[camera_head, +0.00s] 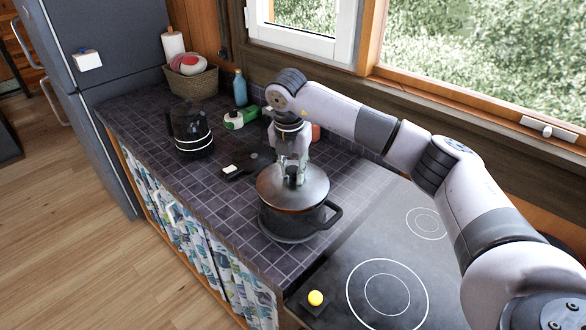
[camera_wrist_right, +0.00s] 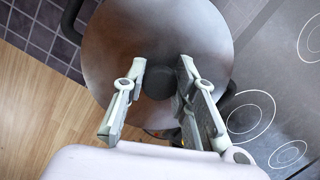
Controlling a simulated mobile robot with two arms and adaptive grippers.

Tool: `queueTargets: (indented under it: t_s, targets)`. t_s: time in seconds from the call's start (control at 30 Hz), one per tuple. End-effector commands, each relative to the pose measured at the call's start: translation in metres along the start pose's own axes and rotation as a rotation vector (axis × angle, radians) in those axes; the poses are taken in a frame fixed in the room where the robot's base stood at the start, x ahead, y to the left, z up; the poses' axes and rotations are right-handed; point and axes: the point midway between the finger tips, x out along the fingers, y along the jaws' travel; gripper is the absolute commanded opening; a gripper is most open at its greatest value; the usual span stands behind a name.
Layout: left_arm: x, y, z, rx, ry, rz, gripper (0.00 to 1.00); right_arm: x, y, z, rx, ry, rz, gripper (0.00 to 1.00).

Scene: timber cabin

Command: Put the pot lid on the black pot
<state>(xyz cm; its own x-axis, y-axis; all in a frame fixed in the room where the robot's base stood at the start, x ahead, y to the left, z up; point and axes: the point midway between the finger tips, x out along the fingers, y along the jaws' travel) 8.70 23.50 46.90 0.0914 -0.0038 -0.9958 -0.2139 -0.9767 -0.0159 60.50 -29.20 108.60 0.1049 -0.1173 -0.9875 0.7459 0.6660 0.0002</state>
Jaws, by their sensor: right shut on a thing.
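The black pot (camera_head: 285,222) stands on the dark tiled counter beside the stove, its handle pointing right. The round metal pot lid (camera_head: 313,186) is over the pot's mouth, roughly level and lined up with it. I cannot tell whether it rests on the rim or is just above. My right gripper (camera_head: 292,172) comes down from above and is shut on the lid's dark knob. In the right wrist view the lid (camera_wrist_right: 110,45) fills the upper middle, with the fingers (camera_wrist_right: 158,85) either side of the knob (camera_wrist_right: 158,82). A pot handle (camera_wrist_right: 70,18) shows past the lid's edge. My left gripper is not in view.
A stove top (camera_head: 385,260) with ringed burners lies right of the pot. A black kettle (camera_head: 188,132), basket (camera_head: 192,82), blue bottle (camera_head: 240,90) and green-white bottle (camera_head: 240,118) stand farther back.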

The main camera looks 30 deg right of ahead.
Motion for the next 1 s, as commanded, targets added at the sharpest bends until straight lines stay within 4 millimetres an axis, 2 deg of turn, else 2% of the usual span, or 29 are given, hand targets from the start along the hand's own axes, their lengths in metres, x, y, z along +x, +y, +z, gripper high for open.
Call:
queueTargets:
  t_s: [0.63,0.67,1.0]
  targets:
    - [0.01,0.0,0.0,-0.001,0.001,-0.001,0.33,0.013,0.0,-0.002,0.0,0.0,0.0,0.0]
    - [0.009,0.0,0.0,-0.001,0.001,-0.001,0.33,0.013,0.0,-0.002,0.0,-0.001,0.001,0.28]
    - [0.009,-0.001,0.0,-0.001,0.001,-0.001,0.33,0.013,0.0,-0.002,0.0,0.0,0.0,0.5]
